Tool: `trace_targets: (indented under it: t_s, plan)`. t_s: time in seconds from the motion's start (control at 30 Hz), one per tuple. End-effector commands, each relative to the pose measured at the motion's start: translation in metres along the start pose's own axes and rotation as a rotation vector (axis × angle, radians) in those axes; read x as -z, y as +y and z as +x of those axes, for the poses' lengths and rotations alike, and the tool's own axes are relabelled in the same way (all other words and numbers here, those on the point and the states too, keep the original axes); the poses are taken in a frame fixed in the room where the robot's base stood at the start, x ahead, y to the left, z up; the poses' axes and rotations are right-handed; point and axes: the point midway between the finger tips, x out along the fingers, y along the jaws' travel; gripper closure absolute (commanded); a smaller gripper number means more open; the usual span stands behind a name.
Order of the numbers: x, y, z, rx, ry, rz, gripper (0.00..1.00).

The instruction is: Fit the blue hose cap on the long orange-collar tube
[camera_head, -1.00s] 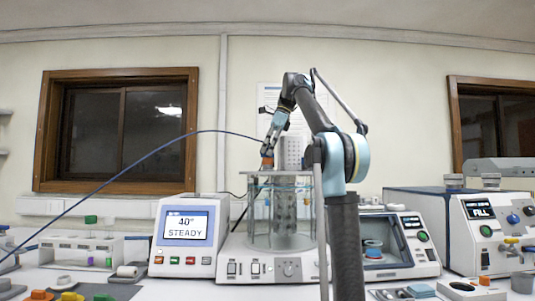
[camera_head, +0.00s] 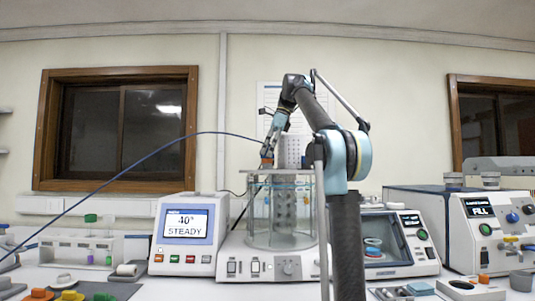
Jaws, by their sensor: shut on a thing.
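My gripper (camera_head: 267,152) is at the top left of the glass bath (camera_head: 258,215), pointing down and shut on the end of the blue hose. The blue hose (camera_head: 150,157) rises from the lower left and arches over to my gripper. The cap itself is mostly hidden by the fingers. A small orange collar (camera_head: 266,162) shows just under the fingertips, at the bath's lid. The long tube below it is hard to make out through the glass. I cannot tell whether the cap is fully seated on it.
A control unit reading 40° STEADY (camera_head: 185,229) stands left of the bath. A tube rack (camera_head: 75,245) and coloured caps (camera_head: 70,295) are farther left. An open-fronted machine (camera_head: 385,245) and a FILL machine (camera_head: 480,225) stand at right. My arm crosses before the bath's right side.

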Motion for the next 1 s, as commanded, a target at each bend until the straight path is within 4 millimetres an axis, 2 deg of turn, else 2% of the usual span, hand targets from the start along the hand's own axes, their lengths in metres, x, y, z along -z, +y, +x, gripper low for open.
trace_targets:
  t_s: [0.03, 0.07, 0.1, 1.0]
  plan:
    - [0.0003, 0.0, 0.0008, 0.0, 0.0, 0.0, 0.71]
    - [0.0003, -0.0001, 0.0008, 0.0, 0.0, 0.0, 0.46]
    - [0.0003, -0.0001, 0.0007, 0.0, 0.0, 0.0, 0.43]
    - [-0.0023, -0.0007, 0.0023, -0.005, -0.001, -0.037, 0.43]
